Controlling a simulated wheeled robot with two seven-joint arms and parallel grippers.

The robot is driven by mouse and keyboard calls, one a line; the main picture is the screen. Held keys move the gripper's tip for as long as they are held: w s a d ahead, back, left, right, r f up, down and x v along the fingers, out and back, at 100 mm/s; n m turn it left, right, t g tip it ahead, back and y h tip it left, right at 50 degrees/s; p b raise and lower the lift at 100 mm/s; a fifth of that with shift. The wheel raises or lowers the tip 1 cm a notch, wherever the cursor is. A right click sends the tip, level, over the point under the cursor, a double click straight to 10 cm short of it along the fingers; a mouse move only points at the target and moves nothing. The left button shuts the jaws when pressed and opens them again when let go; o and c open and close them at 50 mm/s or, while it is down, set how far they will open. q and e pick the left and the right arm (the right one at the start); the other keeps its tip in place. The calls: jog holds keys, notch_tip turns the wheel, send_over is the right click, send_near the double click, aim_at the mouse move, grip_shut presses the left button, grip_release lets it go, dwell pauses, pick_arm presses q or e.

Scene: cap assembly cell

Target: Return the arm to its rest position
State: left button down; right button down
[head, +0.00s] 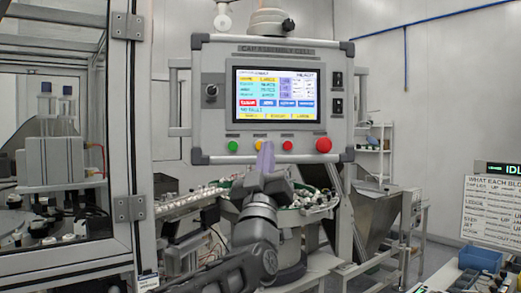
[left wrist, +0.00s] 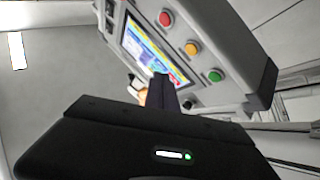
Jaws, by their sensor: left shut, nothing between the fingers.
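My left arm rises from the bottom of the head view, and its gripper (head: 265,158) is in front of the lower edge of the control panel (head: 220,50). The fingers are shut with nothing between them. They overlap the button row in the picture, between the yellow and small red buttons; I cannot tell whether they touch the panel. In the left wrist view the shut fingers (left wrist: 161,88) point toward the panel (left wrist: 240,75), which appears tilted. My right gripper is not in view.
The panel has a lit screen (head: 277,95), a green button (head: 233,146) and a large red button (head: 323,145). A framed glass enclosure (head: 125,120) stands at left. A bowl feeder with parts (head: 310,200) is behind my arm. A metal hopper (head: 375,215) stands at right.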

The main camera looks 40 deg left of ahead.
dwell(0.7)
